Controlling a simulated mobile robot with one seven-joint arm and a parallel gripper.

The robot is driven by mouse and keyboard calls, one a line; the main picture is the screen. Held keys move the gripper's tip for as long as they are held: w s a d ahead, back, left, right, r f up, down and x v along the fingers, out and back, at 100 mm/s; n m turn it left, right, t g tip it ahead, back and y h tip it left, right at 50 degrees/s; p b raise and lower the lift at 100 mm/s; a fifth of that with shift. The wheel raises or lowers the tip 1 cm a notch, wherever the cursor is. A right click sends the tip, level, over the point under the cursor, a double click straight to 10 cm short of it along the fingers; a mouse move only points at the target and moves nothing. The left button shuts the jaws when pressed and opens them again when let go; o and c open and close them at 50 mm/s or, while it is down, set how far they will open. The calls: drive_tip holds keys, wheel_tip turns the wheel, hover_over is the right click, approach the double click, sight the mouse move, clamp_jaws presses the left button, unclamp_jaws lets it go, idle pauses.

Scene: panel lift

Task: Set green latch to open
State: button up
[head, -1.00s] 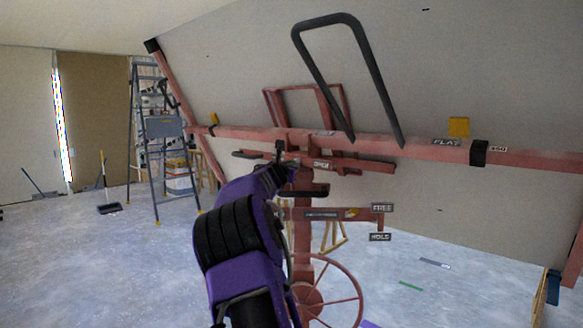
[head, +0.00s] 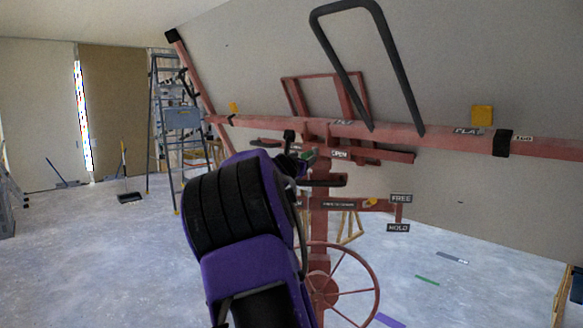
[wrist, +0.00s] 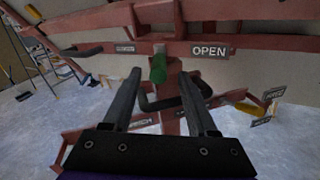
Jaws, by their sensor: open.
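The green latch (wrist: 158,68) is a short green handle on the red lift frame, pointing toward the wrist camera. It stands between an OPEN label (wrist: 210,50) on its right and a smaller, unreadable label (wrist: 125,48) on its left. In the head view the latch (head: 309,155) shows as a small green patch beside the OPEN sign (head: 340,153). My gripper (wrist: 160,76) is open, its two dark fingers on either side of the latch in the wrist picture. I cannot tell whether they reach it in depth or touch it. My arm partly hides this area in the head view.
A large grey panel (head: 260,60) leans on the red lift. A dark bar loop (head: 352,12) rises above the beam. A red wheel (head: 375,290) and FREE (head: 401,198) and HOLD (head: 398,228) signs are lower right.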

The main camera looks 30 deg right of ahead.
drive_tip(key=v, duration=1)
drive_tip(key=shift+a, duration=0.15)
idle(0.4)
